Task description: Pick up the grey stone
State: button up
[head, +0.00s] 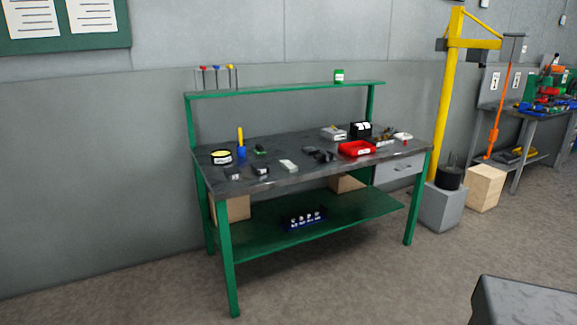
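Several small objects lie on the dark top of a green-framed workbench (300,179). A small pale grey block (288,166) lies near the front edge, left of the middle, and may be the grey stone. A darker grey block (260,168) lies to its left, and another dark piece (232,173) lies further left. They are too small for me to tell which one is the stone. My gripper is not in view.
A round tin (221,157), a blue holder (241,152), black items (322,156) and a red tray (357,149) share the benchtop. A green shelf (290,89) spans its back. A dark flat-topped shape (525,303) fills the bottom right corner. Floor in front is clear.

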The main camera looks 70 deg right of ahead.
aim_at(288, 166)
jog(key=z, duration=0.55)
jog(key=i, duration=0.75)
jog(key=z, duration=0.55)
jog(key=i, duration=0.65)
jog(key=z, duration=0.25)
